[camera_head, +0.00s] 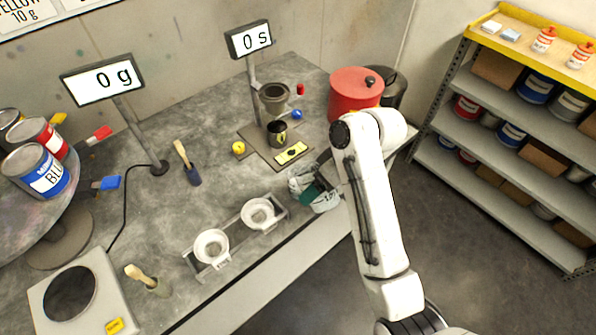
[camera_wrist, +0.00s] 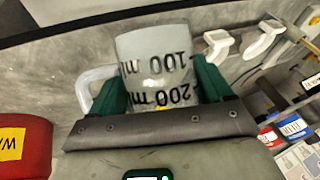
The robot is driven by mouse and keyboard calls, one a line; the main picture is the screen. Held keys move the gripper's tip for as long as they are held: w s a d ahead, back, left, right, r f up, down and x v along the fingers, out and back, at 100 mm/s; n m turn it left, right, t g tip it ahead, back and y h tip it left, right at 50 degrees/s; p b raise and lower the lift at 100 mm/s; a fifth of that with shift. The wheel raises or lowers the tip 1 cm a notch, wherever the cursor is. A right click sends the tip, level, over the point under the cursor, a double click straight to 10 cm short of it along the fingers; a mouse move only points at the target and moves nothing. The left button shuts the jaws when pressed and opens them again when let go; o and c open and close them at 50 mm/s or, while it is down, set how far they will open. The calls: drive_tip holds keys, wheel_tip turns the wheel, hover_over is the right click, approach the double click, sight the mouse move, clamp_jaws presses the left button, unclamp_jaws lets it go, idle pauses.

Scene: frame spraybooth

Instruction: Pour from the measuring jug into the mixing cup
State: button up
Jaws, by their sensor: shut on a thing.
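The measuring jug (camera_head: 326,204) is pale and translucent, with a side handle. In the wrist view the jug (camera_wrist: 150,48) shows black 100 and 200 ml marks. My gripper (camera_head: 312,193) is shut on it, with green fingers on either side in the wrist view (camera_wrist: 163,85). It holds the jug by the bench's front edge; its tilt is hard to tell. I cannot tell which is the mixing cup. The jug's contents are not clear.
Two white cups (camera_head: 212,246) sit in a rack left of the jug. A red pot (camera_head: 355,92) stands behind my arm. A scale (camera_head: 103,290) is at the front left, paint cans (camera_head: 45,170) at the left, and a shelf (camera_head: 490,122) at the right.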

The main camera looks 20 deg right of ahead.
drive_tip(key=shift+w+d+r+g, duration=0.1)
drive_tip(key=shift+r+g, duration=0.1)
drive_tip(key=shift+g, duration=0.1)
drive_tip(key=shift+r+g+h, duration=0.1)
drive_tip(key=shift+g+h, duration=0.2)
idle(0.6)
idle(0.5)
drive_tip(key=shift+g, duration=0.3)
idle(0.4)
drive_tip(key=shift+r+m+g, duration=0.25)
drive_tip(key=shift+m+g, duration=0.05)
drive_tip(key=shift+g, duration=0.6)
idle(1.5)
drive_tip(key=shift+f, duration=0.1)
idle(0.7)
